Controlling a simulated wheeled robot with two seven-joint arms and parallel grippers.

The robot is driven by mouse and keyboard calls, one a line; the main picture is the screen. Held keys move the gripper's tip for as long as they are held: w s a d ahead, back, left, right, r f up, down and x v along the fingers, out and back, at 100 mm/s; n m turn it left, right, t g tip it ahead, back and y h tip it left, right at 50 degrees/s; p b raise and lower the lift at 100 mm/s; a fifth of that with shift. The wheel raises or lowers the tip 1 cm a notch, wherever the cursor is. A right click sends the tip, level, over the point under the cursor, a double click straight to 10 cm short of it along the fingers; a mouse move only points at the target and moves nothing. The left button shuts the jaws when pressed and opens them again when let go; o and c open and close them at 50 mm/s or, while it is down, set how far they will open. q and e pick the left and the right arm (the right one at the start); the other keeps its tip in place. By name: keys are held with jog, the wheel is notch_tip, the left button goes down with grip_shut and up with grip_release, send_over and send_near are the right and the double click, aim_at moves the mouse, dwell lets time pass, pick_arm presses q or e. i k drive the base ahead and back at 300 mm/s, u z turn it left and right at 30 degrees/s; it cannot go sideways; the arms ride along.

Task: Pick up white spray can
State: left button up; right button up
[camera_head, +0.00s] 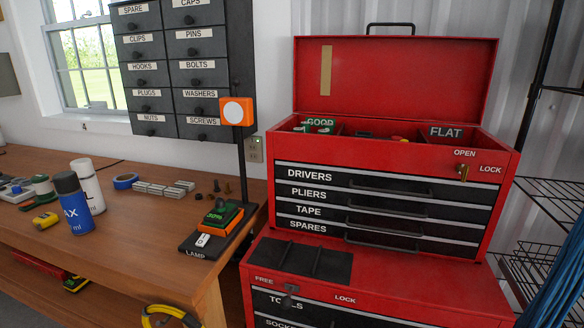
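The white spray can (88,187) stands upright on the wooden workbench at the left. A blue can (75,207) with a dark cap stands in front of it and hides part of its left side. Neither of my grippers shows in the head view.
The workbench (140,240) also holds a blue tape roll (125,181), grey blocks (165,190) and a lamp base (205,243). A red tool chest (395,150) with its lid open stands to the right. The bench front is mostly clear.

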aim_at(83, 167)
jog(key=z, duration=0.05)
jog(key=i, duration=0.6)
jog(key=u, duration=0.4)
